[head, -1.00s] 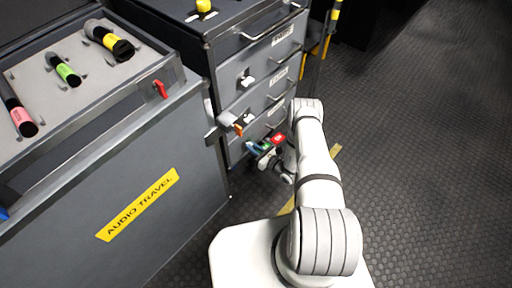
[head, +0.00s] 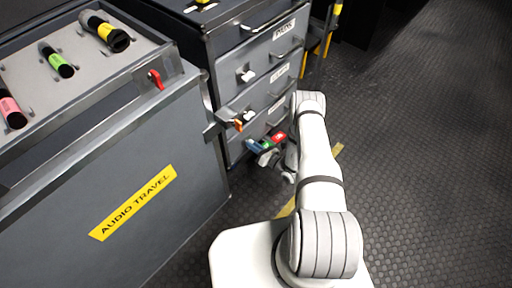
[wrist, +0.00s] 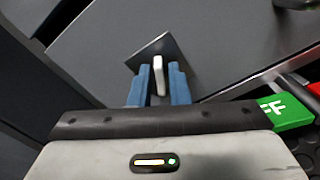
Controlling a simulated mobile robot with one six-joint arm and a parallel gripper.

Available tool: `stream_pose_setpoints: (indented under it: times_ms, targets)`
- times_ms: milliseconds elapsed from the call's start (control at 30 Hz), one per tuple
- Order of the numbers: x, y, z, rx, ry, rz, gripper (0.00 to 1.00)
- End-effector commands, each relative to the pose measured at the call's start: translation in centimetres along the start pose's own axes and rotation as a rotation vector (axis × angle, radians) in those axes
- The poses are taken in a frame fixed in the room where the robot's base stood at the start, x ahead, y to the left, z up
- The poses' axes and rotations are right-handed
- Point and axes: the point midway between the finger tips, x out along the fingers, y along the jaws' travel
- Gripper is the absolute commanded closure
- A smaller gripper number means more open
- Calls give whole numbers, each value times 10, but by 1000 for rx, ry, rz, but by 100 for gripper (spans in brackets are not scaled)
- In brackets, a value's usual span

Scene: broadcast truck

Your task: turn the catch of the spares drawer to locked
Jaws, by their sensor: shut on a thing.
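My gripper (wrist: 160,86) has its blue jaws on either side of a small white catch lever (wrist: 158,72) and is shut on it. The lever stands out from a square metal plate (wrist: 150,50) on a grey drawer front (wrist: 225,35). In the head view my gripper (head: 257,146) is low at the left part of the bottom drawer, where the jaws and wrist hide the catch. The drawer labels are too blurred to read surely, so I cannot tell from them which drawer is the spares drawer.
White catches show on the top drawer (head: 246,76) and the middle drawer (head: 248,116). The audio travel case (head: 120,225) stands close on the left, with an orange lever (head: 238,125) near its corner. A green block (wrist: 288,112) is beside my gripper. Open floor (head: 430,170) lies to the right.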

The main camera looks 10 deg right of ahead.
Motion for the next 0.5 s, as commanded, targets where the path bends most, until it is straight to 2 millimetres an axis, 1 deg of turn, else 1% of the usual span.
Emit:
stream_pose_setpoints:
  times_ms: [33,500]
  targets:
    - [1,-6,1,36,-9,-7,100]
    - [1,-7,2,480,-11,-5,100]
